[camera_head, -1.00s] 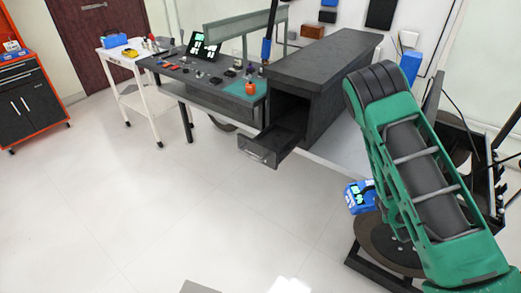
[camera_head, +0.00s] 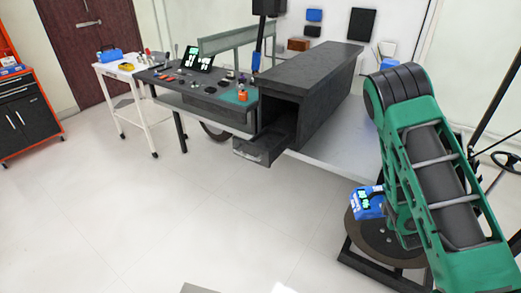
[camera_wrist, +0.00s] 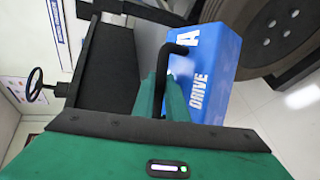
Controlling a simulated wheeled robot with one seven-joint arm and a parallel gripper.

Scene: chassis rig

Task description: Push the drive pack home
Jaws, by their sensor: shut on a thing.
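The drive pack (camera_wrist: 208,68) is a blue box with a white "A" and "DRIVE" on it. It fills the upper middle of the wrist view, close beside my gripper (camera_wrist: 160,88). My green fingers are shut on its dark bent handle (camera_wrist: 176,48). In the head view the drive pack (camera_head: 368,203) shows low right, in front of a dark round wheel, and my green arm covers my gripper there. In the wrist view a dark open-sided bay (camera_wrist: 106,75) lies left of the pack, apart from it. The pack's underside is hidden.
A dark wheel (camera_wrist: 275,30) is close right of the pack in the wrist view. A long dark housing (camera_head: 312,75) with an open drawer (camera_head: 262,148) stands at the middle. A tool bench (camera_head: 200,92) and white cart (camera_head: 130,75) with another blue box (camera_head: 109,55) are left. The floor in front is clear.

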